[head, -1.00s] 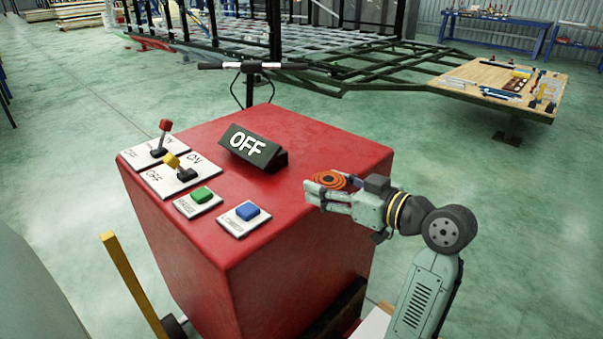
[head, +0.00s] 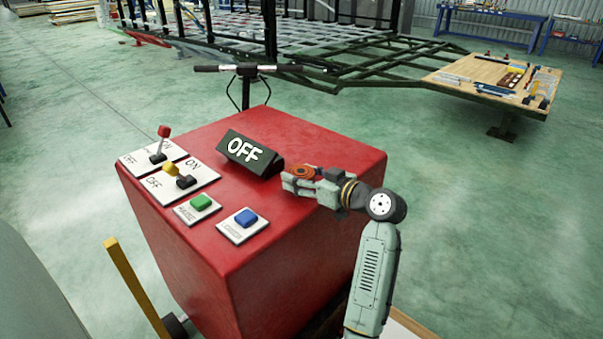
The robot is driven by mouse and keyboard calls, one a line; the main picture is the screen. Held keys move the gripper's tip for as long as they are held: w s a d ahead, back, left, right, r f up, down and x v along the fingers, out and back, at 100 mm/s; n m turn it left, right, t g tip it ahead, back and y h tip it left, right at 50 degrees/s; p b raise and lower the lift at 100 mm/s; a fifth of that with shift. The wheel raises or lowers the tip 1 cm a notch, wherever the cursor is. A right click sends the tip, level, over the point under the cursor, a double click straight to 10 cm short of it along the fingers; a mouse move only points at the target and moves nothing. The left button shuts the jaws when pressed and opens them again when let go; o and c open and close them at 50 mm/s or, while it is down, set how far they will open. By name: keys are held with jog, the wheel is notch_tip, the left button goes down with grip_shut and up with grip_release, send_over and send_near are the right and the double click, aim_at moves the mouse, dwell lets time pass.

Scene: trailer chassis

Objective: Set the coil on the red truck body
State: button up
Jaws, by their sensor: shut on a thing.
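The orange-red coil (head: 301,171) is held in my gripper (head: 296,184), which is shut on it. The red truck body (head: 285,230) is a large box with a flat top, filling the middle of the head view. Part of the coil is hidden by the fingers.
Red (head: 164,131) and yellow (head: 171,169) levers, a green button (head: 201,202) and a blue button (head: 246,217) occupy the left and front of the top. A black handlebar (head: 225,69) rises behind. The right front of the top is bare. A wooden workbench (head: 470,68) stands far right.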

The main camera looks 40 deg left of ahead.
jog(key=shift+f, duration=0.2)
jog(key=o, duration=1.3)
jog(key=shift+r, duration=0.1)
